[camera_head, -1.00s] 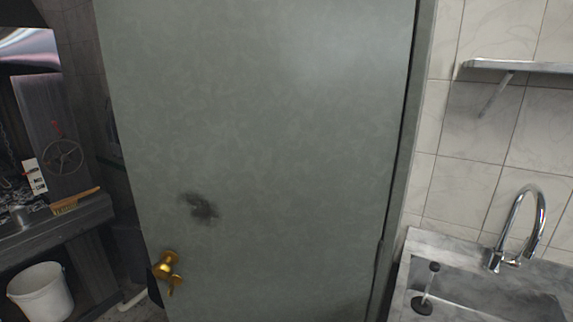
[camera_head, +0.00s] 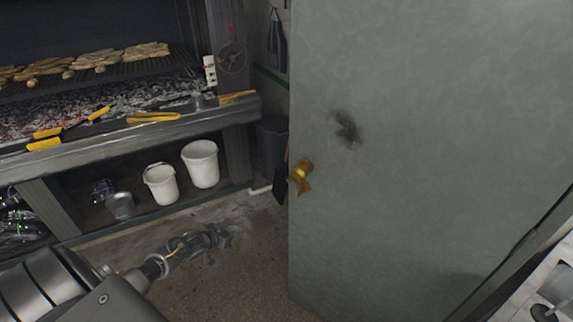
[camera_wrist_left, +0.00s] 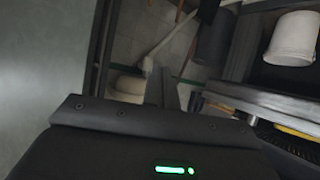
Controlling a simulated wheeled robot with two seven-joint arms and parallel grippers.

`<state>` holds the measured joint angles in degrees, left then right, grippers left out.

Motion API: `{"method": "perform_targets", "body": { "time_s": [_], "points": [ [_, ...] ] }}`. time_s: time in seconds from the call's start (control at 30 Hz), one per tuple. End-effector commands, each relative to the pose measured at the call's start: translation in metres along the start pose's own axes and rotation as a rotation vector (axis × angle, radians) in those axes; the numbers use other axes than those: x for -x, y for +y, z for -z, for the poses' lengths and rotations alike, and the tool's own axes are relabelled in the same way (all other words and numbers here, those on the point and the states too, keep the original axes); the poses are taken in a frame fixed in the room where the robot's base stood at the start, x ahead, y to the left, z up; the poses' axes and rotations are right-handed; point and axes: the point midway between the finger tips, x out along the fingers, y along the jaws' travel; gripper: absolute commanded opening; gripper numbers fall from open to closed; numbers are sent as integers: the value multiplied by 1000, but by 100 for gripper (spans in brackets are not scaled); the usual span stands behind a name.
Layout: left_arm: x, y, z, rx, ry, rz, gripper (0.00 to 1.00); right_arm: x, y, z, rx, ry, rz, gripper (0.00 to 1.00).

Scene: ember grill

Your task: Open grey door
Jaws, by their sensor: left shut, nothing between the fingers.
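The grey door (camera_head: 430,130) fills the right half of the head view and has a dark smudge. Its brass handle (camera_head: 301,174) is near its left edge. That edge stands with no frame touching it, and a dim space with a bin shows beside it. My left gripper (camera_head: 222,238) is shut and empty, low over the floor, left of the door and below the handle, apart from both. My right gripper is not in view.
A charcoal grill counter (camera_head: 150,130) with tongs and food stands at the left. White buckets (camera_head: 201,163) sit on its lower shelf. A dark bin (camera_head: 272,145) stands between grill and door. Concrete floor (camera_head: 250,270) is clear before the door. A sink corner (camera_head: 555,290) shows lower right.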

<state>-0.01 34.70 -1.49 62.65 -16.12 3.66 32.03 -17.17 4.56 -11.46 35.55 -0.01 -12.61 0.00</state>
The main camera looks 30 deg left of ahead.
Motion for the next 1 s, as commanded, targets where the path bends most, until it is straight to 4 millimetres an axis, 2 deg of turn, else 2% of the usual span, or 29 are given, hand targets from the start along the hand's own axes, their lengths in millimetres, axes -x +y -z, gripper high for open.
{"method": "perform_targets", "body": {
  "time_s": [0.03,0.07,0.1,0.2,0.27,0.3,0.4,0.47,0.67,0.87,1.0],
  "points": [
    [4,-3,66,59,103,-66,0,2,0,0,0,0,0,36],
    [9,0,103,112,157,-120,0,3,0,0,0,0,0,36],
    [19,8,150,190,220,-210,0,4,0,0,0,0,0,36],
    [51,40,230,396,279,-452,0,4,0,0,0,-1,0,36],
    [70,61,257,517,261,-588,0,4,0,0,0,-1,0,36],
    [81,75,266,599,231,-669,0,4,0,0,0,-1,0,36],
    [100,104,277,791,138,-829,0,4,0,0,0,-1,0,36],
    [107,112,278,885,83,-884,0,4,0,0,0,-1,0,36],
    [112,116,279,1056,-4,-942,0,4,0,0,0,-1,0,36],
    [110,118,281,1073,-11,-941,0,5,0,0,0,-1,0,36],
    [101,128,288,1073,-9,-941,0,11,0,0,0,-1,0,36]
  ]
}}
